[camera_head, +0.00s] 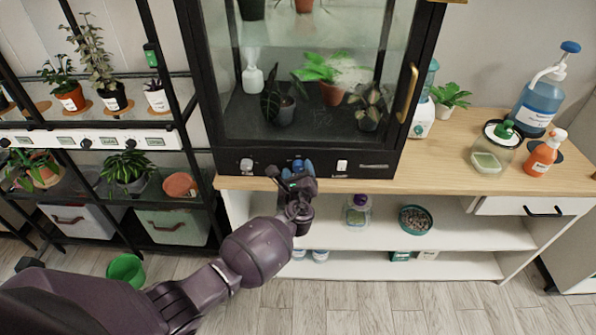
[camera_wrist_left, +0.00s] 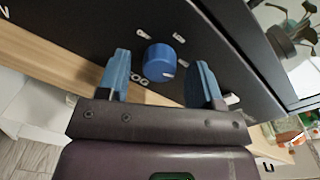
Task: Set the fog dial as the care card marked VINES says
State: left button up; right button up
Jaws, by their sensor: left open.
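A blue round dial (camera_wrist_left: 158,63) sits on the black front panel of the glass cabinet (camera_head: 222,160). Its pale pointer mark faces the lower right in the left wrist view, and small white marks surround it. In the left wrist view the open blue fingers (camera_wrist_left: 161,78) stand on either side of the dial, with visible gaps. I cannot make out a card marked VINES. My right gripper is out of view.
A silver knob (camera_head: 246,165) and a white switch (camera_head: 342,165) share the panel. A wooden counter (camera_head: 420,165) runs below it, with a blue pump bottle (camera_head: 537,105) and an orange spray bottle (camera_head: 543,155) at right. A black plant rack (camera_head: 180,110) stands left.

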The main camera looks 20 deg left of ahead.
pick_arm(q)
jog(key=p+v, duration=0.1)
jog(key=v, duration=0.9)
jog(key=shift+s, duration=0.3)
jog(key=shift+d, duration=0.1)
jog(key=s+a+f+n+g+h, duration=0.1)
jog(key=s+a+f+n+g, duration=0.1)
jog(key=s+n, duration=0.6)
jog(key=s+a+f+n+g+h, duration=0.1)
jog(key=s+a+f+n+h, duration=0.1)
jog(key=s+a+n, duration=0.3)
jog(key=s+a+f+n+g+h, duration=0.2)
jog(key=s+a+f+n, duration=0.1)
jog(key=s+n, duration=0.9)
jog(key=s, duration=0.3)
jog(key=shift+a+f+n+g, duration=0.3)
jog(key=shift+a+f+n, duration=0.05)
jog(key=shift+a+n, duration=0.05)
